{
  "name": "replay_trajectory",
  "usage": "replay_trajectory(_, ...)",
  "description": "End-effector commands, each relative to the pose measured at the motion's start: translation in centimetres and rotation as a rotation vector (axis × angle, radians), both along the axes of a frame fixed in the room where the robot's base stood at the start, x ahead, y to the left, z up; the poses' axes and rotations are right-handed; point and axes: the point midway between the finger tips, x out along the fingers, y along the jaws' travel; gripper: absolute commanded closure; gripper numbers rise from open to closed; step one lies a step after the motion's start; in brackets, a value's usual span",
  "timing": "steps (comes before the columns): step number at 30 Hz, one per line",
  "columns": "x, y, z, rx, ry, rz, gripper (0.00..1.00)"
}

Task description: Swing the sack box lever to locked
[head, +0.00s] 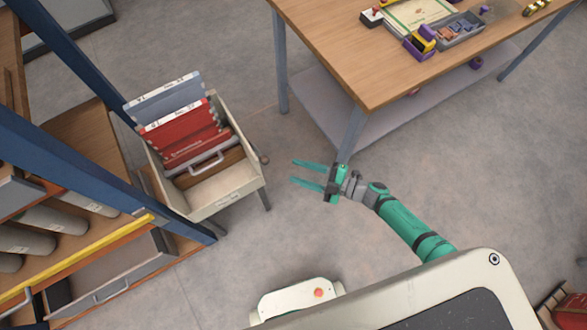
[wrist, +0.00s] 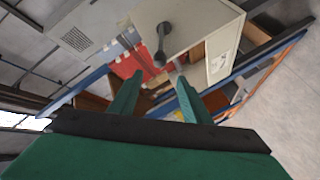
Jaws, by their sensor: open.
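The sack box is probably the beige open-topped box (head: 222,195) on legs at centre left, holding red and grey folders. Its pale side (wrist: 185,28) fills the upper middle of the wrist view. A dark lever (wrist: 161,42) is mounted on that side, running from a round hub down in the picture. In the head view only a small round end of the lever (head: 264,160) shows at the box's right side. My gripper (head: 293,172) is open and empty, its fingers pointing left at the box, a short gap away. In the wrist view the fingertips (wrist: 160,77) lie below the lever, apart from it.
A blue-framed shelf (head: 60,150) with grey rolls and a drawer stands left of the box. A wooden table (head: 370,60) with trays and small items stands at the upper right, its leg near my gripper. The grey floor between box and table is clear.

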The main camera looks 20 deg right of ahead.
Motion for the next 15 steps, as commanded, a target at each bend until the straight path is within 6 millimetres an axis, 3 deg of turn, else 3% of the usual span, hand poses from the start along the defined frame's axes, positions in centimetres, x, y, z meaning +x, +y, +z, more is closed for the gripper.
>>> replay_trajectory(7,0.0,0.0,0.0,0.000,0.000,0.000,0.59)
replay_trajectory(12,-0.9,-0.4,0.0,0.003,0.013,-0.021,1.00)
replay_trajectory(15,-2.9,-0.8,0.0,0.013,0.041,-0.065,1.00)
